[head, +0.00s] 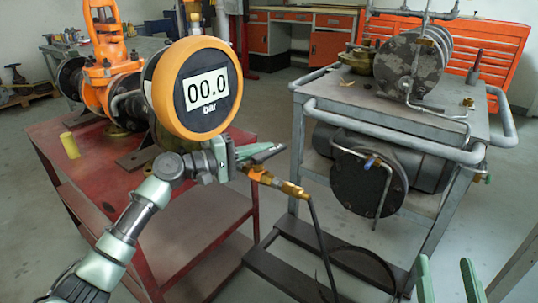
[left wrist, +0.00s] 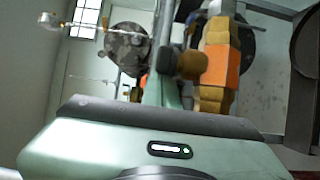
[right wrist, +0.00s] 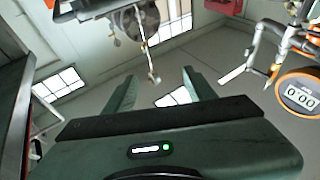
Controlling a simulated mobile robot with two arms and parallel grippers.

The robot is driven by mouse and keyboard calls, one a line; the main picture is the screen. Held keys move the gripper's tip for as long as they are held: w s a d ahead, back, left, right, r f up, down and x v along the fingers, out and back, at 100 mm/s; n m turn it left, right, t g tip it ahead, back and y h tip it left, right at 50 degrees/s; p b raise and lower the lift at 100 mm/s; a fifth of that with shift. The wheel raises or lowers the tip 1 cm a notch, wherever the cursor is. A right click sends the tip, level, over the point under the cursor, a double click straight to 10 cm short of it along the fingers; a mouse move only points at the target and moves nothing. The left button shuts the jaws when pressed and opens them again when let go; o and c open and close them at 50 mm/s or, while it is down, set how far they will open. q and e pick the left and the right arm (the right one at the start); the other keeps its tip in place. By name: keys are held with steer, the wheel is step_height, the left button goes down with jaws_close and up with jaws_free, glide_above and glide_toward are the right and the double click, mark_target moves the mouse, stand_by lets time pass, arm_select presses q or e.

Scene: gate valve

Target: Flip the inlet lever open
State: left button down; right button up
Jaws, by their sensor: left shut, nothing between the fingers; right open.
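A brass inlet fitting with an orange section (head: 262,175) sticks out to the right below the digital gauge (head: 209,88), which reads 00.0 bar. In the left wrist view, the orange-and-brass fitting (left wrist: 220,65) is close beside the fingers, with a rounded brass part (left wrist: 190,65) next to them. I cannot make out the lever clearly. My left gripper (head: 268,151) is shut and empty, just above the fitting; I cannot tell whether it touches. My right gripper (head: 448,275) is open and empty at the lower right, far from the fitting.
An orange gate valve (head: 106,50) stands on the red table (head: 60,135) at the left. A grey cart (head: 455,125) with a flanged cylinder (head: 365,180) stands at the right. A dark hose (head: 318,235) hangs from the fitting. Floor shows between table and cart.

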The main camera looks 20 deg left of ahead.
arm_select(q)
steer(key=shift+d+p, duration=0.4)
steer(key=shift+d, duration=0.25)
arm_select(e)
steer(key=shift+w+d+f+g+h, duration=0.1)
steer(key=shift+d+f+g+h, duration=0.2)
steer(key=shift+f, duration=0.35)
steer(key=shift+w+d+f+g+h, duration=0.1)
steer(key=shift+d+f+g, duration=0.15)
steer(key=shift+f+g, duration=0.3)
arm_select(q)
steer(key=v, duration=0.7)
steer(key=shift+s+a+p, duration=0.25)
steer(key=shift+a+p, duration=0.05)
steer(key=shift+p, duration=0.1)
arm_select(e)
steer(key=f+g, duration=0.1)
steer(key=f, duration=0.2)
steer(key=shift+w+d+f+g+h, duration=0.1)
steer(key=shift+d+f+g+h, duration=0.1)
steer(key=shift+g+h, duration=0.2)
